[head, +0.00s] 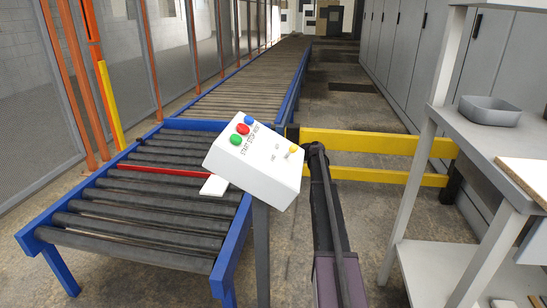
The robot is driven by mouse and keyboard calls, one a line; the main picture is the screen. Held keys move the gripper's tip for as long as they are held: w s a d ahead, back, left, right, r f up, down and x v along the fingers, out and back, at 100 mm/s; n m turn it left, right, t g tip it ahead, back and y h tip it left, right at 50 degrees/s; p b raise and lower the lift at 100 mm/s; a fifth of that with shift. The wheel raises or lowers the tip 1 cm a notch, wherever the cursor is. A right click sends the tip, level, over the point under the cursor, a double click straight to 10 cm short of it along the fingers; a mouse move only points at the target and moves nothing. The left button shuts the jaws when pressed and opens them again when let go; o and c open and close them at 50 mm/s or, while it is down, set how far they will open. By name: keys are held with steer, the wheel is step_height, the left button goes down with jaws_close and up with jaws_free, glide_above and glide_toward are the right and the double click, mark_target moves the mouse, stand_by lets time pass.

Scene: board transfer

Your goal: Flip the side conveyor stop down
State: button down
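A thin red bar (168,171) lies across the dark rollers of the near blue-framed conveyor (140,239); it looks like the conveyor stop, but I cannot tell whether it is raised or lowered. A white tilted control box (262,165) stands on a grey post at the conveyor's right side. The box hides part of the conveyor's right rail. A small white flat piece (214,185) shows at its left edge. My gripper's fingers are not visible.
A long roller conveyor (245,92) runs into the distance. A yellow barrier (365,142) stands right of the box. A grey shelf bench (485,131) with a grey tray (490,110) is at the right. My dark arm link rises beside the box. Mesh fencing lines the left.

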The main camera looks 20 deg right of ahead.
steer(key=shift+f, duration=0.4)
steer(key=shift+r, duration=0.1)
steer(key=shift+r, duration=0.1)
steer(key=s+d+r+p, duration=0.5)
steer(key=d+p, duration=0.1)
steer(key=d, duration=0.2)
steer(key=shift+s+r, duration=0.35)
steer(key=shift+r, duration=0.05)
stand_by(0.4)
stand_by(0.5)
